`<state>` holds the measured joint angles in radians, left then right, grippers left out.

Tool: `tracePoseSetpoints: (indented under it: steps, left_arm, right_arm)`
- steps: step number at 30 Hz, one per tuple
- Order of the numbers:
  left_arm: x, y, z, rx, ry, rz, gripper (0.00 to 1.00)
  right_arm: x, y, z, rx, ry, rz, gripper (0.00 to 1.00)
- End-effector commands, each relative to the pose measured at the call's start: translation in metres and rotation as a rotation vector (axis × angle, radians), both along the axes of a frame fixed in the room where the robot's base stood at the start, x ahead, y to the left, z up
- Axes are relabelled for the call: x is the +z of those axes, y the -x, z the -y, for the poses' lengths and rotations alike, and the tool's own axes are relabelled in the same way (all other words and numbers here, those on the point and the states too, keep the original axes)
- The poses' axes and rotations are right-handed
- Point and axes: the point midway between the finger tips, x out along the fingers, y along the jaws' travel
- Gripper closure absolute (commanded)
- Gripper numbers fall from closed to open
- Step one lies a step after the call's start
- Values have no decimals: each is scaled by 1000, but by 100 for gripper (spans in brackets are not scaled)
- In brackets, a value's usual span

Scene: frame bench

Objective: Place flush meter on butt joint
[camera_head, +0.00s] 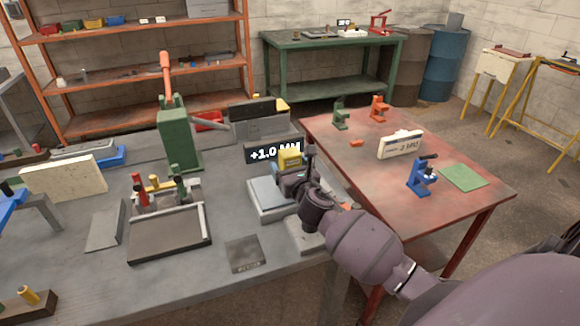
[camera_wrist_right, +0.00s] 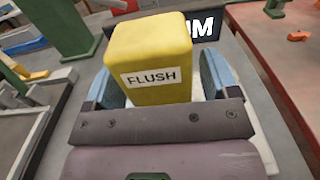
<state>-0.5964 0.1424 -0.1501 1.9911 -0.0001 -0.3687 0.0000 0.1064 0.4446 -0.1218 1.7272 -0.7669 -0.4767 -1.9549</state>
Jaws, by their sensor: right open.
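The flush meter (camera_head: 290,157) is a yellow block on the grey bench, below a dark display reading "+1.0 MM" (camera_head: 262,153). In the right wrist view, the yellow meter (camera_wrist_right: 150,55) bears a "FLUSH" label and stands between the blue fingers of my right gripper (camera_wrist_right: 162,82). My right gripper (camera_head: 298,170) is open around the meter in the head view. A pale flat block (camera_head: 264,193) lies beneath and left of the gripper. The butt joint itself cannot be made out; the gripper and meter cover part of this area. My left gripper is not in view.
A green lever press (camera_head: 178,135) and a dark tray fixture (camera_head: 168,235) stand left on the grey bench. A small dark plate (camera_head: 245,253) lies near the front. The red table (camera_head: 440,220) at right holds small blue, green and orange devices.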

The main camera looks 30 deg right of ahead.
Motion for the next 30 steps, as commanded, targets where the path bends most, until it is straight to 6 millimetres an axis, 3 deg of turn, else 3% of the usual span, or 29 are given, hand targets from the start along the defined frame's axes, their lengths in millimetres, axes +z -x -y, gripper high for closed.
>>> tracePoseSetpoints:
  steps: [8,21,30]
  left_arm:
    - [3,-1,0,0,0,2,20]
    - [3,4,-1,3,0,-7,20]
    - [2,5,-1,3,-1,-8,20]
  right_arm:
    - [3,8,-2,1,1,0,19]
    - [3,86,-20,0,0,-1,19]
    - [3,114,-28,0,-1,0,19]
